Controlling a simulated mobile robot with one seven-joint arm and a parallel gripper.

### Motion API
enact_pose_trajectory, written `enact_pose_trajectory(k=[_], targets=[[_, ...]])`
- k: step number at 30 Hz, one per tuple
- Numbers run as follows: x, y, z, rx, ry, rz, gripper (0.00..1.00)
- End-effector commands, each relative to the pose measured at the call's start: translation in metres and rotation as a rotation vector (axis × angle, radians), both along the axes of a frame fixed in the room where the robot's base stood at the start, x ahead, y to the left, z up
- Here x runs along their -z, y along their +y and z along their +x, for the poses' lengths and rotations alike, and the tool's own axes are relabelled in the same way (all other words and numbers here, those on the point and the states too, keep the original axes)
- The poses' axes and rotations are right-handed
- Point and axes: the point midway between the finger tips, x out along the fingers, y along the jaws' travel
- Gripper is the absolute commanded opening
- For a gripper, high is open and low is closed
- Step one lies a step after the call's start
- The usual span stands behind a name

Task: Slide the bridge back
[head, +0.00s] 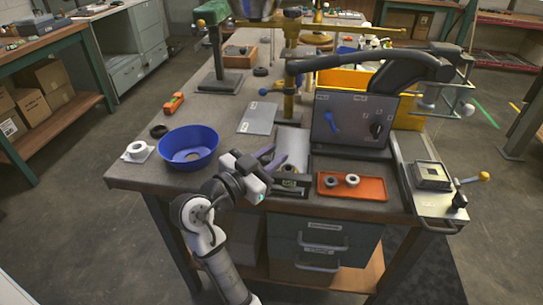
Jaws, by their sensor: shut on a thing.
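My gripper (277,160) is at the front middle of the bench, just left of a grey upright piece (293,142) with a dark base. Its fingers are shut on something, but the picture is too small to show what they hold. No part shows plainly as the bridge. A black arm (340,61) spans from a yellow post over the grey control panel (350,122). A grey metal frame (462,93) stands at the right edge, above a pale slide plate (428,158) with a square block (431,175) and a yellow-knobbed lever (484,177).
A blue bowl (189,147) and a white round part (137,150) lie left of my gripper. An orange tray (352,187) with two rings lies to its right. The bench (215,112) is mostly clear behind the bowl.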

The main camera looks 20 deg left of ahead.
Motion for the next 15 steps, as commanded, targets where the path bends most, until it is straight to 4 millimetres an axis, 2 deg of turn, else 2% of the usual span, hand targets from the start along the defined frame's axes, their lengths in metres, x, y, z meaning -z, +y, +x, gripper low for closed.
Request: enact_pose_trajectory(k=[8,11,15], targets=[[0.0,0.001,0.003,0.001,-0.001,0.0,0.0],[0.0,0.006,0.018,0.002,-0.004,-0.002,0.0],[0.001,0.016,0.055,0.003,-0.006,-0.005,0.0]])
